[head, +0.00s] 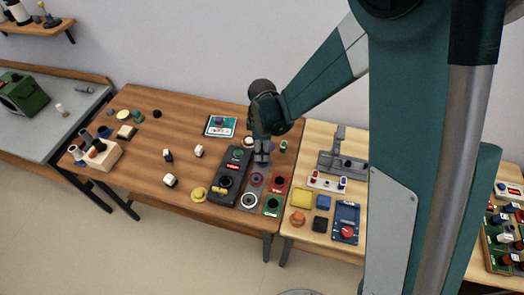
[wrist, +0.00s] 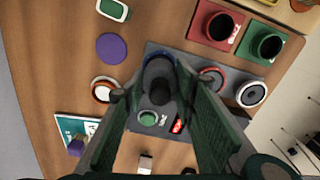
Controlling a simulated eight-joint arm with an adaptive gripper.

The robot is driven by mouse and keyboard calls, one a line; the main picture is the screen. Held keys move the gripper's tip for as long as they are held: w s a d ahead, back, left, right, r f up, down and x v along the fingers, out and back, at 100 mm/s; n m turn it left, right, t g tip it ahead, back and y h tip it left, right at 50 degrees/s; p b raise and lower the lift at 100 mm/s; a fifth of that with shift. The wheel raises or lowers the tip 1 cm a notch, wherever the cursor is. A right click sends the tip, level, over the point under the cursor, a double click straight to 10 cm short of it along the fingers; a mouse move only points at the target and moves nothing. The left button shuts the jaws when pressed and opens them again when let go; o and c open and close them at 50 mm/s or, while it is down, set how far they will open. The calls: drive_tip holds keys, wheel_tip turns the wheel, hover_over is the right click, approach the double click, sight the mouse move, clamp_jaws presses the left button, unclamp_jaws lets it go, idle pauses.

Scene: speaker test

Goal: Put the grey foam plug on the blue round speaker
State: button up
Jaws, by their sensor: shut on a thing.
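My gripper (head: 262,158) points down over the far end of a grey panel at the front right of the brown table. In the wrist view its two fingers (wrist: 160,85) are shut on the grey foam plug (wrist: 158,76), which looks dark and rounded. The blue round speaker (wrist: 157,57) shows only as a blue rim behind the plug; the rest is hidden. The plug is over it in that view, but I cannot tell whether they touch. In the head view the gripper hides both.
A red-ringed speaker (wrist: 211,77) and a white-ringed one (wrist: 251,94) share the panel. Red (head: 279,182) and green (head: 273,204) boxes stand to its right, a long dark panel (head: 229,178) to its left. A purple disc (wrist: 112,47) lies nearby.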

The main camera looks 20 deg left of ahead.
drive_tip(key=shift+f, duration=0.2)
drive_tip(key=shift+o, duration=1.4)
drive_tip(key=shift+f, duration=0.1)
drive_tip(key=o, duration=0.4)
drive_tip(key=shift+r, duration=0.2)
drive_tip(key=shift+r+p, duration=0.55)
drive_tip(key=shift+r, duration=5.5)
